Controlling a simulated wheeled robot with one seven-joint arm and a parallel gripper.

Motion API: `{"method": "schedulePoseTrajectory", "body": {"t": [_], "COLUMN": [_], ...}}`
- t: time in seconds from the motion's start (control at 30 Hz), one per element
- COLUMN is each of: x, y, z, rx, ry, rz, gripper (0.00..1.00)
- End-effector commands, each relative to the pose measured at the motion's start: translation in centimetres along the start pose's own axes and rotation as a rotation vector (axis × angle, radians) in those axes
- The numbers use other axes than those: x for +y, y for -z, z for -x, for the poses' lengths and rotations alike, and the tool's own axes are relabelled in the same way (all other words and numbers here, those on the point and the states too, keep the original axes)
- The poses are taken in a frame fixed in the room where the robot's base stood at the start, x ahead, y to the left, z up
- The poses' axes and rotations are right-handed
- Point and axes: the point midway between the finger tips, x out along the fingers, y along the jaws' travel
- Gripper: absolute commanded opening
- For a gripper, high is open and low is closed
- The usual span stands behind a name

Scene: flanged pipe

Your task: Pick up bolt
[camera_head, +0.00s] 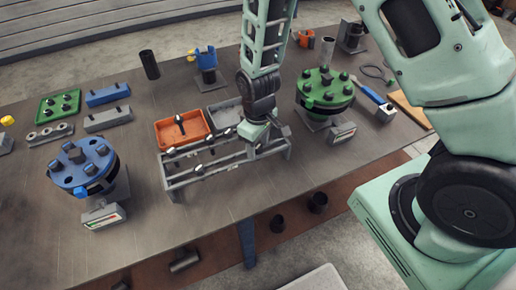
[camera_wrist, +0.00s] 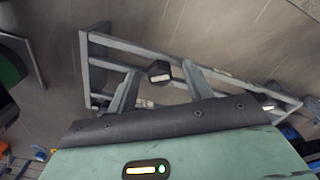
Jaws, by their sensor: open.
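A grey rack (camera_head: 222,170) stands near the table's front edge and holds several dark bolts, one of them a bolt at its left front (camera_head: 198,170). My gripper (camera_head: 265,147) is low over the right part of the rack. In the wrist view my gripper (camera_wrist: 161,78) is open, with one finger on each side of a dark hex-headed bolt (camera_wrist: 159,70). The bolt lies between the fingers, and I cannot tell whether either finger touches it. Another bolt (camera_wrist: 267,106) shows at the right on the rack. My gripper's body hides the nearer part of the rack.
A blue flange (camera_head: 82,165) stands left of the rack and a green flange (camera_head: 325,88) to the right, both with bolts on top. An orange tray (camera_head: 182,131) and a grey tray (camera_head: 226,113) lie behind the rack. Bare table (camera_head: 55,230) shows at front left.

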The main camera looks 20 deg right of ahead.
Motion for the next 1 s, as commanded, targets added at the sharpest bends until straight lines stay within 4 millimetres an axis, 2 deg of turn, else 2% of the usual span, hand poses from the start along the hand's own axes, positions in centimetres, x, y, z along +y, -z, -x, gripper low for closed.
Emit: {"method": "schedulePoseTrajectory", "body": {"t": [0.13,0.3,0.33,0.73,1.0], "x": [0.0,0.0,0.0,0.0,0.0], "y": [0.0,0.0,0.0,0.1,0.1], "z": [0.0,0.0,0.0,0.5,3.1], "rx": [0.000,0.000,0.000,0.001,0.004], "ry": [0.000,0.000,0.000,0.000,-0.001], "rz": [0.000,0.000,0.000,0.000,0.002], "gripper": [0.51,0.04,0.00,0.00,0.00]}}
